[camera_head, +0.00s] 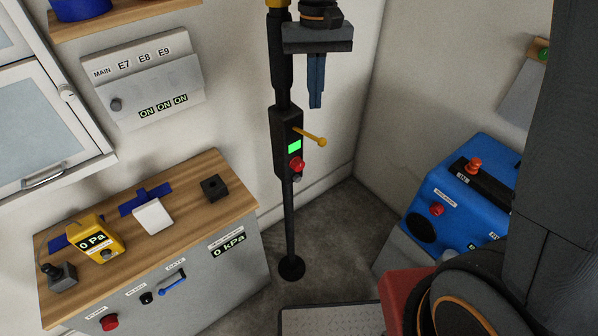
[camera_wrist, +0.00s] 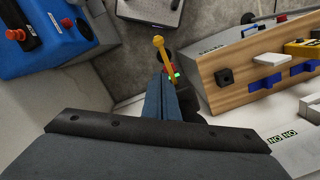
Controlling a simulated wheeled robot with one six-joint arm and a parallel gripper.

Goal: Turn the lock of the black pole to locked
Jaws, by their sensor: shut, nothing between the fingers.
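The black pole (camera_head: 289,220) stands upright on a round foot near the room's corner. A black box (camera_head: 286,128) on it carries a lit green display (camera_head: 294,147), a red knob (camera_head: 297,164) and a yellow lever (camera_head: 311,137) sticking out to the right. No label shows which part is the lock. My gripper (camera_head: 315,106) points down above the yellow lever, with its blue fingers together and empty. In the wrist view, the yellow lever (camera_wrist: 160,50) shows just beyond my fingertips (camera_wrist: 166,80); the gap is hard to judge. My fingers partly hide the box there.
A wooden-topped bench (camera_head: 185,220) with a yellow gauge (camera_head: 93,238) stands to the left. A blue machine (camera_head: 462,195) stands to the right. A switch panel (camera_head: 145,80) hangs on the left wall. A metal plate (camera_head: 330,318) lies on the floor in front.

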